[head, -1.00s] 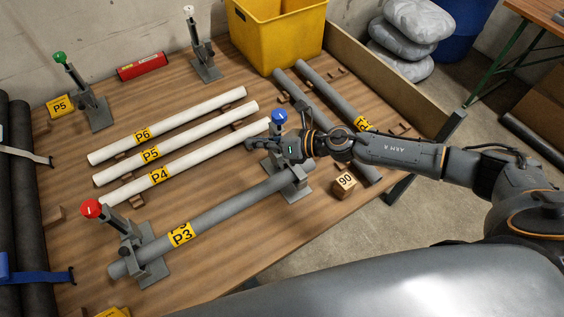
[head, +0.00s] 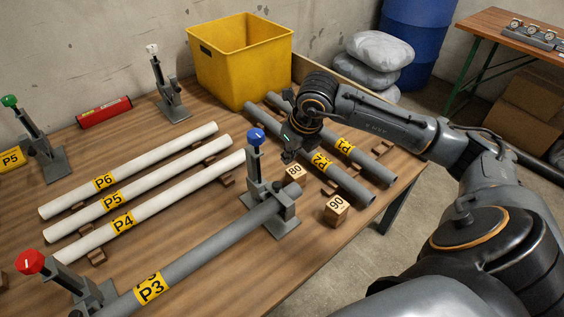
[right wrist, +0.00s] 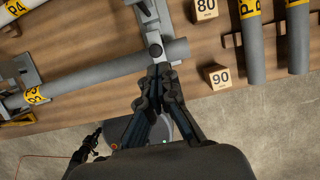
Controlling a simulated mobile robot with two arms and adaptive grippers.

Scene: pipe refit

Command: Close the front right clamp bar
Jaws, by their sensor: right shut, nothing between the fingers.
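The front right clamp (head: 284,222) has a blue knob (head: 256,137) on its clamp bar (head: 258,168). The bar stands up, raised off the grey pipe P3 (head: 205,252), whose right end lies in this clamp. My right gripper (head: 288,157) is shut and empty, just right of the raised bar and above the pipe end in the head view. In the right wrist view the shut fingertips (right wrist: 160,72) point at the clamp (right wrist: 152,22) and overlap the pipe's edge; contact cannot be told. My left gripper is not seen.
A red-knob clamp (head: 85,290) stands at the front left. White pipes P4 (head: 150,207), P5 (head: 170,182) and P6 (head: 150,165) lie behind P3. Wooden blocks 80 (head: 295,175) and 90 (head: 336,210) stand to the right. A yellow bin (head: 240,65) is behind.

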